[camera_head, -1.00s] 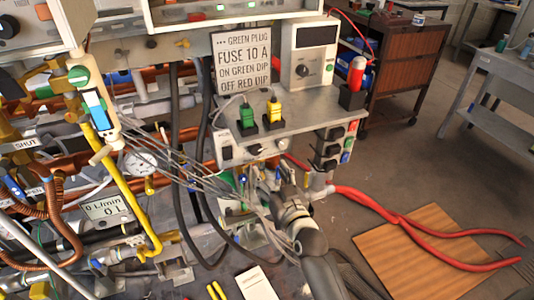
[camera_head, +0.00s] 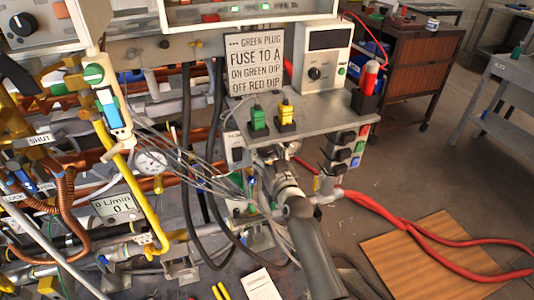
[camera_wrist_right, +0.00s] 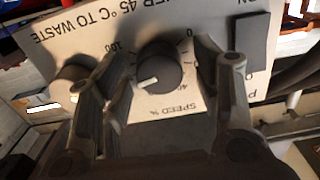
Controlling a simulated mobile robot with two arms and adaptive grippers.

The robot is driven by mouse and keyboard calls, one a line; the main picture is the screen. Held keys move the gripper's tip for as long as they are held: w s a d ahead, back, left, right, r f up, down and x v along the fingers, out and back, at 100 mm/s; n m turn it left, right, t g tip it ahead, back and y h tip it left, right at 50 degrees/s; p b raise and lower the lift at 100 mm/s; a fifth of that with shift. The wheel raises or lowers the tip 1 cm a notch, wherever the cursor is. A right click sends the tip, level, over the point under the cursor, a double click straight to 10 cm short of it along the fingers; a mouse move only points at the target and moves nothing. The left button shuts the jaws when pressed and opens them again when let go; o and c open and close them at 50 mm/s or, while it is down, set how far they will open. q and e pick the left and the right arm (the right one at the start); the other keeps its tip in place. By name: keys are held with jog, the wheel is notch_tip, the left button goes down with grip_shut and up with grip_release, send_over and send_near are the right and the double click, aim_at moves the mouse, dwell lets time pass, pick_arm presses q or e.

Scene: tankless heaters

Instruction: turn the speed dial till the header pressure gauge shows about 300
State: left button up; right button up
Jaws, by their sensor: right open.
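The speed dial (camera_wrist_right: 160,66) is a round black knob with a white pointer mark, above an upside-down "SPEED %" label in the right wrist view. My right gripper (camera_wrist_right: 152,62) is open, with one finger on each side of the dial; I cannot tell whether they touch it. In the head view my right gripper (camera_head: 272,156) is at the panel below the bench shelf and hides the dial. A round white gauge (camera_head: 150,163) is on the pipework to the left; its reading is too small to make out. My left gripper is out of view.
Green (camera_head: 258,118) and yellow (camera_head: 286,115) plugs stand on the shelf (camera_head: 325,118). Grey cables hang left of my gripper. A lighter knob (camera_wrist_right: 75,78) is beside the left finger.

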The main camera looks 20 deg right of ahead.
jog(key=c, duration=1)
jog(key=shift+m+p, duration=0.4)
jog(key=shift+p, duration=0.05)
jog(key=shift+c, duration=0.2)
jog(key=o, duration=1)
jog(key=shift+o, duration=0.2)
jog(key=s, duration=1.2)
jog(key=shift+d, duration=0.2)
